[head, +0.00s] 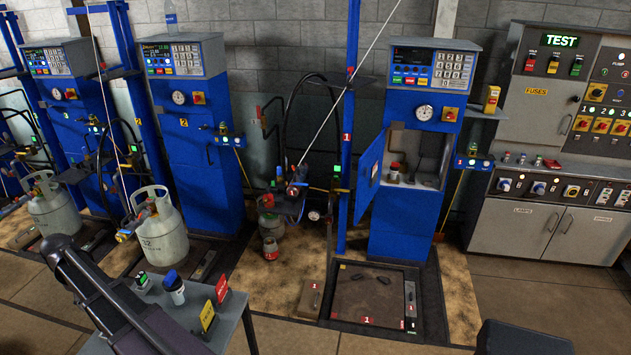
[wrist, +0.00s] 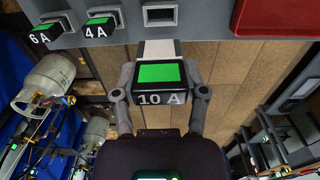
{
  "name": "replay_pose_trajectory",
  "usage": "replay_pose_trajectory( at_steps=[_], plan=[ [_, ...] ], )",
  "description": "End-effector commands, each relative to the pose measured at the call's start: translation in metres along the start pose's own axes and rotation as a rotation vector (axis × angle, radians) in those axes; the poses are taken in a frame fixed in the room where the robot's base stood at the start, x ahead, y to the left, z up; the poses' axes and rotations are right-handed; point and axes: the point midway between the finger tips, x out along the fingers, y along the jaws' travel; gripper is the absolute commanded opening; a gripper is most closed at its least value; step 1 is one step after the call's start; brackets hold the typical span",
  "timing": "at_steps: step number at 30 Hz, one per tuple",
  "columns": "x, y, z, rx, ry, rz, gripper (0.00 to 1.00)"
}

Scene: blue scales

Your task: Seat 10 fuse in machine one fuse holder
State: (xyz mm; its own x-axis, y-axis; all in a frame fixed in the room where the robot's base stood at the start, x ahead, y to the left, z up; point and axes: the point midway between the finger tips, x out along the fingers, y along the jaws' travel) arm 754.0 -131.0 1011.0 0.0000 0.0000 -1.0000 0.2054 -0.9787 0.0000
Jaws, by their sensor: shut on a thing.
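My gripper (wrist: 158,96) is shut on the 10 A fuse (wrist: 150,97), a dark block with a green face, a white label and a pale body pointing away. One finger is on each side of it. In the wrist view its far end lies close to the edge of a grey panel; I cannot tell whether they touch. Machine one (head: 404,222) is the blue column with its door (head: 370,168) open in the head view. A small red-topped part (head: 394,172) sits inside; I cannot make out the fuse holder. My gripper is not visible in the head view.
The grey panel (wrist: 215,14) carries 6 A (wrist: 50,30) and 4 A (wrist: 98,25) fuses and an empty slot (wrist: 160,15). A red surface (wrist: 275,18) is beside it. Machine two (head: 195,150) and gas cylinders (head: 158,232) stand left; a grey FUSES cabinet (head: 545,110) stands right.

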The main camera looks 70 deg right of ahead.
Motion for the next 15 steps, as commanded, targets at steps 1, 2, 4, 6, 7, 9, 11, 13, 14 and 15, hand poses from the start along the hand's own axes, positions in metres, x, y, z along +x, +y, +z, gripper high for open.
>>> replay_pose_trajectory(
  at_steps=[1, 2, 4, 6, 7, 9, 11, 13, 14, 15],
  plan=[
    [-0.015, 0.0, 0.0, 0.0, 0.0, 0.0, 0.09],
    [-0.019, 0.0, 0.0, 0.0, 0.0, 0.0, 0.09],
    [-0.03, 0.0, 0.0, 0.0, 0.0, 0.0, 0.09],
    [-0.041, 0.0, 0.0, 0.0, 0.0, 0.0, 0.09],
    [-0.045, 0.0, 0.0, 0.0, 0.0, 0.0, 0.09],
    [-0.054, 0.0, 0.0, 0.0, 0.0, 0.0, 0.09],
    [-0.061, 0.0, 0.0, 0.0, 0.0, 0.0, 0.09],
    [-0.067, 0.0, 0.0, 0.0, 0.0, 0.0, 0.09],
    [-0.069, 0.0, 0.0, 0.0, 0.0, 0.0, 0.09],
    [-0.071, 0.0, 0.0, 0.0, 0.0, 0.0, 0.09]
  ],
)
